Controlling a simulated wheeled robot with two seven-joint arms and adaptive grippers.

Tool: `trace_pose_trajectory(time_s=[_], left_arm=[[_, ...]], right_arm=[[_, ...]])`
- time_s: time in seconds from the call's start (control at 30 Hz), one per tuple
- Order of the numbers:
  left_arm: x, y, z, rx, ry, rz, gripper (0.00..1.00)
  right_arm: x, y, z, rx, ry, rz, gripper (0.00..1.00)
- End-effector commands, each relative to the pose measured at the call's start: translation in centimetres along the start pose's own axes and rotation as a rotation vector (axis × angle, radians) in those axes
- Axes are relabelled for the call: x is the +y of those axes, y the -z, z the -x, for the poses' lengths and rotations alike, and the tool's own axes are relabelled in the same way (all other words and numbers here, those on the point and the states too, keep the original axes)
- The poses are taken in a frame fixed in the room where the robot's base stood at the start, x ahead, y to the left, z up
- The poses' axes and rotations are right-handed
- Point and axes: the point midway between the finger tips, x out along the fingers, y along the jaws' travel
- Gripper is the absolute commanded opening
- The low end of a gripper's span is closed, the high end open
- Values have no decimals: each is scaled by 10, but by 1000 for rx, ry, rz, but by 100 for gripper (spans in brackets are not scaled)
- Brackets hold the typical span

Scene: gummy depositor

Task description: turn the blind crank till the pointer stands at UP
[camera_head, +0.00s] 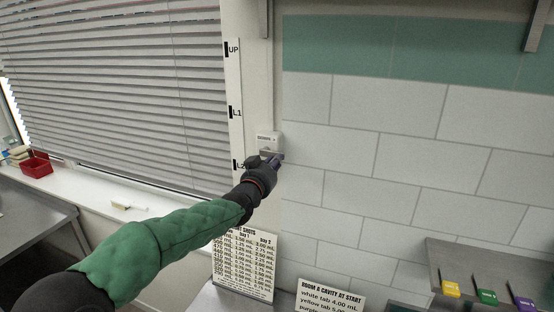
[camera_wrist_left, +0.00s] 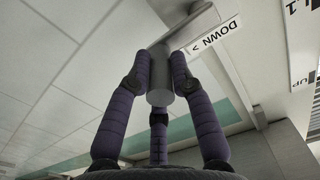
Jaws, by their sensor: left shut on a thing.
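The blind crank's housing (camera_head: 268,138) is a small pale box on the wall post right of the window. In the left wrist view, the crank's grey cylindrical handle (camera_wrist_left: 160,88) sits between the purple fingers of my left gripper (camera_wrist_left: 160,70), which is shut on it. The gripper also shows in the head view (camera_head: 273,160), just below the housing, and hides the crank there. A white scale strip (camera_head: 236,85) carries UP, L1 and L2 marks from top to bottom. I cannot make out the pointer. The slatted blind (camera_head: 120,90) covers most of the window. My right gripper is out of view.
A sign reading DOWN with an arrow (camera_wrist_left: 215,35) is beside the crank. A red bin (camera_head: 36,167) stands on the sill at left. Printed cards (camera_head: 245,265) stand below my forearm. Yellow, green and purple tabs (camera_head: 487,297) are at lower right. White wall tiles lie to the right.

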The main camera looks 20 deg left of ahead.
Motion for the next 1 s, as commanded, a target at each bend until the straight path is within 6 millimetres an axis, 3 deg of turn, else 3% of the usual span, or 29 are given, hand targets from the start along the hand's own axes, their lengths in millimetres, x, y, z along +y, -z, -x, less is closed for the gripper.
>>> trace_pose_trajectory(time_s=[0.2,0.5,0.73,1.0], left_arm=[[0,0,0,-5,-1,1,0],[-13,26,0,2,3,0,0],[-13,25,0,1,2,0,0],[-31,36,1,4,4,0,0]], right_arm=[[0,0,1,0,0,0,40],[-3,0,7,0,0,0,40],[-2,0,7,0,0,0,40],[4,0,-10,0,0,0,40]])
